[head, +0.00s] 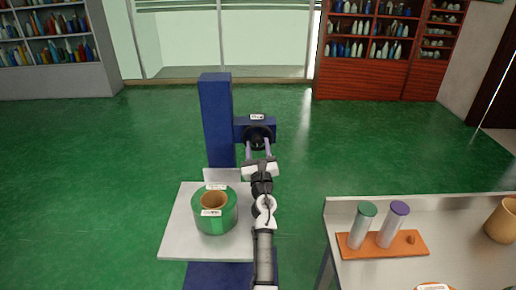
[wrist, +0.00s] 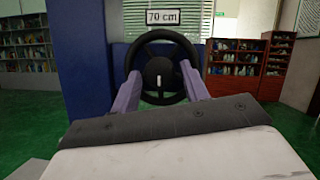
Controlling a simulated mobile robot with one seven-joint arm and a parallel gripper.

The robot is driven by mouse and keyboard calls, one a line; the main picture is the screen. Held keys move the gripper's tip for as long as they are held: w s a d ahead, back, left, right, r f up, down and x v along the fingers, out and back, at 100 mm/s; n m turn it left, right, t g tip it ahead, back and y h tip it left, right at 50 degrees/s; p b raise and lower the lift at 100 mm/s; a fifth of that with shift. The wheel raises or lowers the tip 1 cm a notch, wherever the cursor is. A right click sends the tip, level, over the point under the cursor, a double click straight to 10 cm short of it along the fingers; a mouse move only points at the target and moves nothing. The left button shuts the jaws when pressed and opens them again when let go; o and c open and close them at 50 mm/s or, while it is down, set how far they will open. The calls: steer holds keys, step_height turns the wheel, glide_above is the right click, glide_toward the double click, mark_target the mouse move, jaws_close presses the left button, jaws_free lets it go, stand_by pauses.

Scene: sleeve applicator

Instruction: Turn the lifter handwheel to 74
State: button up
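The black lifter handwheel (wrist: 163,42) faces me in the wrist view, with a dark hub and a small white mark below its centre. A plate above it reads "70 cm". In the head view the handwheel (head: 257,133) sits on the arm of the blue lifter column (head: 217,120). My gripper (wrist: 158,80) has its two purple fingers spread wide, one at each side of the wheel. They overlap the lower left and right rim; I cannot tell whether they touch it. In the head view my gripper (head: 258,149) is just in front of the wheel.
A green roll (head: 228,217) with a brown core stands on the lifter's pale platform (head: 177,237), left of my arm. A table (head: 345,278) at right carries an orange tray (head: 408,248) with two capped cylinders, and a tan cup (head: 503,222). Green floor is free behind.

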steer(key=c, duration=0.7)
steer(key=shift+a+f+m+b, duration=0.1)
steer(key=shift+m+b, duration=0.2)
steer(key=shift+m, duration=0.1)
